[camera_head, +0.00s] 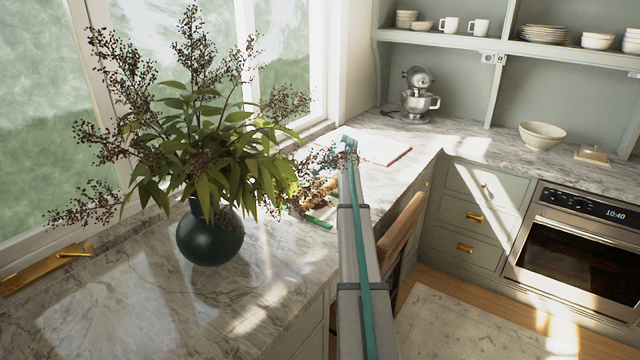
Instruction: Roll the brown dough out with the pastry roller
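My arm reaches from the bottom edge to the counter's far part, and I cannot make out my gripper at its end. A small cluster of brown and dark shapes (316,192) lies on the counter, partly hidden by the plant and my arm. I cannot tell whether the brown dough is among them. A narrow green piece (318,222) lies just in front of this cluster; I cannot tell whether it belongs to the pastry roller. A pale flat sheet or board (378,152) with a reddish edge lies beyond my arm.
A dark round vase (210,238) with a wide, leafy plant stands left of my arm. A stand mixer (419,98) and a cream bowl (542,135) stand at the back. A wooden chair (401,225) is right of my arm. The marble counter's (130,305) front left is clear.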

